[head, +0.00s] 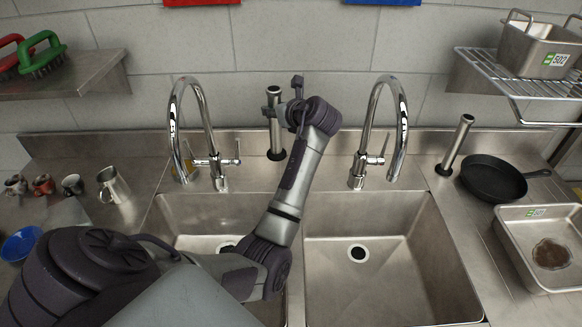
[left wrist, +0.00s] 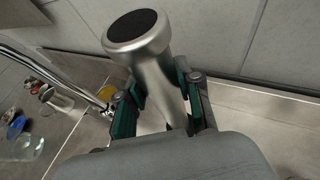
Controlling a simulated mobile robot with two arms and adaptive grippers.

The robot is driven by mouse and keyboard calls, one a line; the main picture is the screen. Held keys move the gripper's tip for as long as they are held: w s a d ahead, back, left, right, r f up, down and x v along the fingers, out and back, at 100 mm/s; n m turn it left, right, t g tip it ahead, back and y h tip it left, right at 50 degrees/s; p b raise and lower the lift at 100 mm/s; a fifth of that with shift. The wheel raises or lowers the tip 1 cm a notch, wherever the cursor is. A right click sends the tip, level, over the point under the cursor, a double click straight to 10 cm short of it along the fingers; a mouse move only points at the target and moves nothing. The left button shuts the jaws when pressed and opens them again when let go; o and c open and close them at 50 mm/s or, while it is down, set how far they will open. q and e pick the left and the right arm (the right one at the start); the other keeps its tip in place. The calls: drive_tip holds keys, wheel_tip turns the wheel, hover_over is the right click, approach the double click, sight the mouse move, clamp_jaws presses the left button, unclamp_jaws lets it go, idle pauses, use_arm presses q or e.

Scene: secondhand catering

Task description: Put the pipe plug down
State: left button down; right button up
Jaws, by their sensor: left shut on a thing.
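A pipe plug (head: 276,136), a chrome tube with a dark cap and black base, is upright behind the sinks, between the two taps. Its base appears at the steel ledge; I cannot tell whether it bears weight there. My left gripper (head: 273,108) is around its upper part, shut on it. In the left wrist view the plug (left wrist: 160,75) stands between the green-padded fingers, its dark cap towards the camera. Its lower end is hidden there. A similar chrome tube (head: 456,143) stands tilted on the right. My right gripper is not in view.
Curved taps (head: 208,120) (head: 400,110) flank the plug. Two empty sink basins (head: 385,270) lie in front. A black pan (head: 492,178) and a steel tray (head: 525,270) are on the right. Small cups and a jug (head: 114,184) are on the left, near a blue bowl (head: 20,244).

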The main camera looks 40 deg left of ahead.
sight(279, 140)
use_arm(q)
wheel_tip(279, 140, down, 10)
drive_tip(key=shift+r+p, duration=0.1)
drive_tip(key=shift+p, duration=0.65)
drive_tip(key=c, duration=0.8)
unclamp_jaws()
drive_tip(key=shift+f, duration=0.25)
drive_tip(key=shift+d+r, duration=0.1)
drive_tip(key=shift+r, duration=0.1)
drive_tip(key=shift+b+v, duration=1)
drive_tip(key=shift+v, duration=4.95)
drive_tip(key=shift+f, duration=0.15)
